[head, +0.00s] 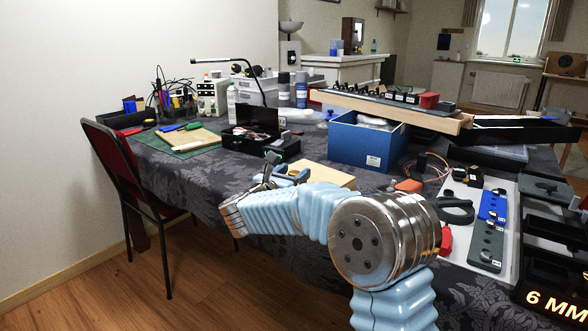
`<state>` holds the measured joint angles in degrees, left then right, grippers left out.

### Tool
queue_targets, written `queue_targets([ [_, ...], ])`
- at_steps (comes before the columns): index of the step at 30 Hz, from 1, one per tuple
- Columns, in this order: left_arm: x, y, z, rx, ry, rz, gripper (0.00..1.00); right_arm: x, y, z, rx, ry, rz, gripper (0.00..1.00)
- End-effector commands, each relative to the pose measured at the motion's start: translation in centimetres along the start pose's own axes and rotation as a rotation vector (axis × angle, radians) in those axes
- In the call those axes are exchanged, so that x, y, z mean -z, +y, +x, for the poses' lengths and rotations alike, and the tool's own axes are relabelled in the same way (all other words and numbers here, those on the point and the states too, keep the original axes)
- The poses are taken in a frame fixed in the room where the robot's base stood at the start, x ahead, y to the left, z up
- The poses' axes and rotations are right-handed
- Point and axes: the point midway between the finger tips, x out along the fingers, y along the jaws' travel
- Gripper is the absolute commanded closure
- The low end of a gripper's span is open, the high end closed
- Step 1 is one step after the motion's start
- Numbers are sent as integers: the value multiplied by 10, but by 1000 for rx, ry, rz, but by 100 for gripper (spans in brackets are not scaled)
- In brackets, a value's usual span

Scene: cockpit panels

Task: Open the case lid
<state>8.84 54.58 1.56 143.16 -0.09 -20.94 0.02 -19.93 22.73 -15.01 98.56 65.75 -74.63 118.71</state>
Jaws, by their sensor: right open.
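A small black case (284,149) sits on the cloth-covered table, left of the blue bin. A dark upright panel (258,119), which looks like its raised lid, stands at its back; I cannot tell for sure that the two are joined. My right gripper (276,168) is in front of the case, near the table's front edge. It is small in view and partly hidden by my own wrist. It is open and holds nothing that I can see. Whether it touches anything is unclear. My left gripper is not in view.
A light wooden box (325,176) lies just right of my right gripper. A blue bin (362,143) stands behind it, with a long wooden board (447,122) above. A green mat (180,150) lies left. A red-backed chair (112,162) stands at the table's left front.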

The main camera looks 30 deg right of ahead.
Motion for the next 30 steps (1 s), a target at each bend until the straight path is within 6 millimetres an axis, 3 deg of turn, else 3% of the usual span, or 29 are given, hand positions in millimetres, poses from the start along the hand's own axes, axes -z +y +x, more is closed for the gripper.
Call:
queue_targets([
  [12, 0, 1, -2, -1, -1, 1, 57, 0, 0, 10, 0, -1, -1, 44],
  [23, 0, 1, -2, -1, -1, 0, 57, 0, 0, 10, 0, -1, -2, 100],
  [30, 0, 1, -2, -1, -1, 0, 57, 0, 0, 8, 0, 3, 0, 100],
])
